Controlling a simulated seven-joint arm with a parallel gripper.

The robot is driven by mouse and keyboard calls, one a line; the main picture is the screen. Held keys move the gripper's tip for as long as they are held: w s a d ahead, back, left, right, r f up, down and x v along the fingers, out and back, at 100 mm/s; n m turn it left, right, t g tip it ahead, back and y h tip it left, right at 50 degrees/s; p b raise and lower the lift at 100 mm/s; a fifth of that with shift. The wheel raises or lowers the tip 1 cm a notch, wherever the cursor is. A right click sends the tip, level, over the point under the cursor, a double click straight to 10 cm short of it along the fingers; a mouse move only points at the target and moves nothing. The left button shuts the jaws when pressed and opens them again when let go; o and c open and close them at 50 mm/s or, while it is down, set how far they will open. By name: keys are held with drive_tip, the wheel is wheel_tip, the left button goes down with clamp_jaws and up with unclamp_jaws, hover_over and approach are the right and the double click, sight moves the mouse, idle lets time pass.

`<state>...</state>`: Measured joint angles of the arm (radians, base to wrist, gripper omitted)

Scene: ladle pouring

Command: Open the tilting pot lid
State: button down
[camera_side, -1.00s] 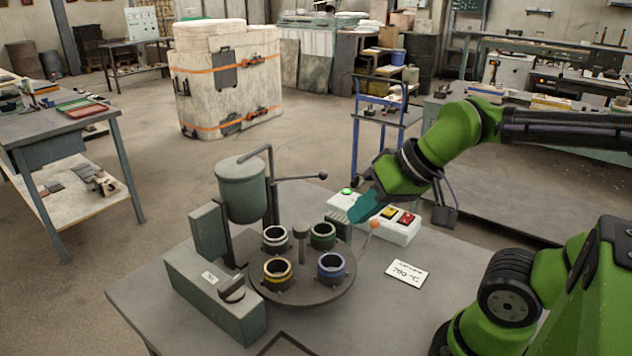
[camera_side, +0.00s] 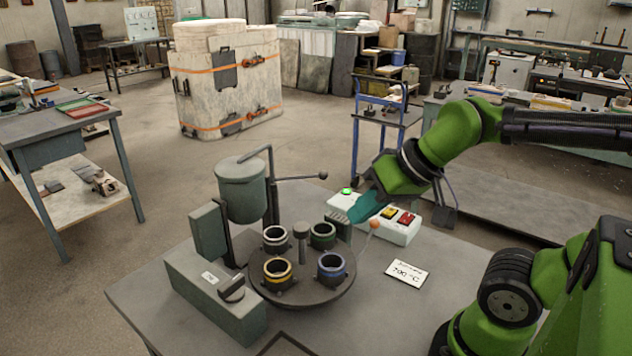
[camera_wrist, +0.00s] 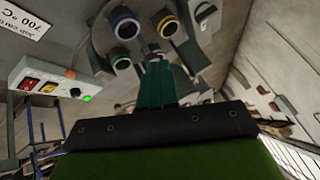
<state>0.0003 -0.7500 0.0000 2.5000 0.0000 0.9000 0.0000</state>
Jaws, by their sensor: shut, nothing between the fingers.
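The grey-green pot (camera_side: 241,194) stands upright on its mount at the back left of the turntable in the side view. Its flat lid (camera_side: 240,164) lies on the rim and looks closed. A bent grey rod rises behind the lid, and a dark lever with a ball end (camera_side: 301,178) points right from the post beside the pot. My gripper (camera_side: 357,214) is shut and empty, its teal fingers pointing down-left, right of the pot and well apart from it. In the wrist view the shut fingers (camera_wrist: 157,84) hide part of the scene; I cannot make out the lid there.
A turntable (camera_side: 302,296) carries several ringed moulds around a centre knob. A white button box (camera_side: 398,228) stands close beside my fingers, with an orange ball lever near it. A white card (camera_side: 406,273) lies on the table at right. A grey switch box (camera_side: 215,300) stands front left.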

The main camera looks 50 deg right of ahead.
drive_tip(key=w+d+r+n+g, duration=0.2)
drive_tip(key=w+d+r+n, duration=0.25)
drive_tip(key=w, duration=0.45)
drive_tip(key=w+d+r+n+g, duration=0.1)
drive_tip(key=w+d+r+n, duration=0.4)
drive_tip(key=w, duration=0.5)
drive_tip(key=w+a+r+x, duration=0.1)
drive_tip(key=x, duration=1.1)
drive_tip(key=shift+w, duration=0.35)
drive_tip(key=shift+a+f, duration=0.1)
drive_tip(key=shift+a, duration=0.1)
